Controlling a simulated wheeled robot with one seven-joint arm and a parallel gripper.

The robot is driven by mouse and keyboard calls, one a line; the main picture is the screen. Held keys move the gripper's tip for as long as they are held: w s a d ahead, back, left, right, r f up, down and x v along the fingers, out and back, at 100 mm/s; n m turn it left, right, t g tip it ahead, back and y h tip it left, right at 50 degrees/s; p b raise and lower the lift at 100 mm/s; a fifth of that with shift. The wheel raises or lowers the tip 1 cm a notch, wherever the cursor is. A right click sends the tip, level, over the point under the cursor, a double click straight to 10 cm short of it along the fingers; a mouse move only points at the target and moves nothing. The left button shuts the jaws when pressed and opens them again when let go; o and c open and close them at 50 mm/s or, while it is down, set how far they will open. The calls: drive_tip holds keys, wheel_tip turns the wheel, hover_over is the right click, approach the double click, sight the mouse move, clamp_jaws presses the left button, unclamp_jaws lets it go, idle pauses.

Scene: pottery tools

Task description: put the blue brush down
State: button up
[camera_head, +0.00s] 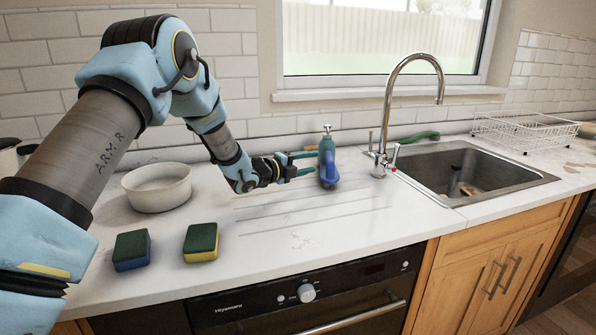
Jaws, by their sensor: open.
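A blue object, which looks like the blue brush (329,178), is on the white counter in front of the window, left of the tap. It overlaps the lower part of a teal bottle (327,147), and I cannot tell whether they touch. My gripper (314,163) is open and points right, with its teal fingertips just left of the bottle and the brush. No object shows between the fingers. Whether a fingertip touches the brush is too small to tell.
A white bowl (158,199) and two sponges, green-blue (131,251) and green-yellow (201,242), are on the left. A tap (386,110), sink (470,180), green-handled item (419,137) and wire rack (525,130) are on the right. The grooved front counter is clear.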

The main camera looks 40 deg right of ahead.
drive_tip(key=a, duration=0.3)
drive_tip(key=a+b, duration=0.1)
drive_tip(key=a, duration=0.1)
drive_tip(key=shift+r, duration=0.3)
drive_tip(key=shift+s, duration=0.1)
